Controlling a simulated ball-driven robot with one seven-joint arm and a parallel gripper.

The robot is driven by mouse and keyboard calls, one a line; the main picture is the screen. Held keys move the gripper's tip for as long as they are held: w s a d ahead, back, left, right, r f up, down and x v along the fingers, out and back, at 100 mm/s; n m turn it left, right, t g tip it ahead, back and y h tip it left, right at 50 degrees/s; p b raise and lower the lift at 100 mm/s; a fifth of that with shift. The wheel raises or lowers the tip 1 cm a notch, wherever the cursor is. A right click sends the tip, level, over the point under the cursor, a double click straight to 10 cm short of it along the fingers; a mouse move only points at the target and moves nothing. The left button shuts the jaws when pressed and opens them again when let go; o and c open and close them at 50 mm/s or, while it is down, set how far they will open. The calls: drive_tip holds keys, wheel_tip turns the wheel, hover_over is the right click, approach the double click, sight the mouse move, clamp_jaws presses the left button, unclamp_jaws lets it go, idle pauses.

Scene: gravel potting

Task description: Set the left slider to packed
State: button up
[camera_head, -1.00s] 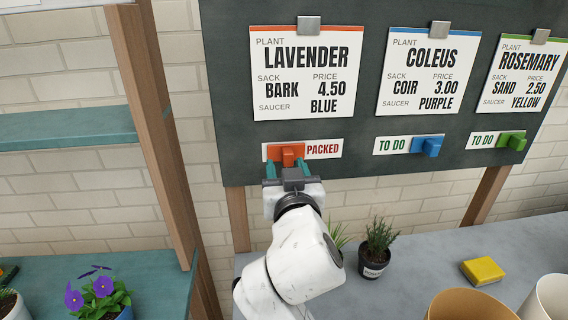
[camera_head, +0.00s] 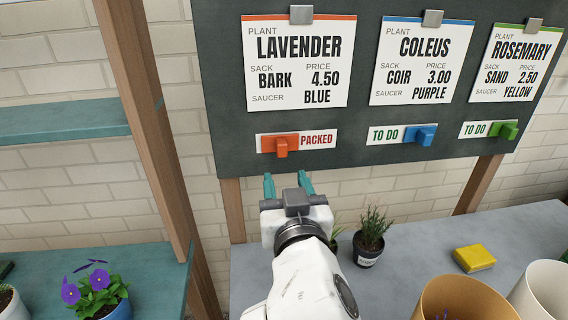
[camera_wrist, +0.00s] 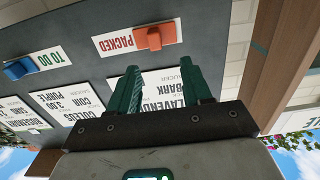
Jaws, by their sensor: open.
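The left slider (camera_head: 281,145) is an orange block at the left end of its white strip under the Lavender card. The word PACKED (camera_head: 317,139) shows to its right in red. In the wrist view, which is turned over, the orange slider (camera_wrist: 154,38) lies beyond the fingers with PACKED beside it. My gripper (camera_head: 288,184) is open and empty, with teal fingers apart, just below the board's lower edge and apart from the slider. It also shows in the wrist view (camera_wrist: 165,85).
The blue slider (camera_head: 421,136) and green slider (camera_head: 503,130) sit at the right of their strips, both showing TO DO. A potted plant (camera_head: 369,238), a yellow block (camera_head: 474,258) and pots (camera_head: 465,298) stand on the grey bench. A wooden post (camera_head: 150,130) rises at the left.

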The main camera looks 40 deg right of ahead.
sight(283, 148)
drive_tip(key=p+x, duration=0.2)
drive_tip(key=x, duration=0.1)
drive_tip(key=p+x, duration=0.2)
drive_tip(key=x, duration=0.1)
drive_tip(key=d+p+x, duration=0.1)
drive_tip(key=p+x, duration=0.2)
drive_tip(key=x, duration=0.1)
drive_tip(key=shift+s+r, duration=0.2)
drive_tip(key=shift+c, duration=0.2)
clamp_jaws()
idle(0.4)
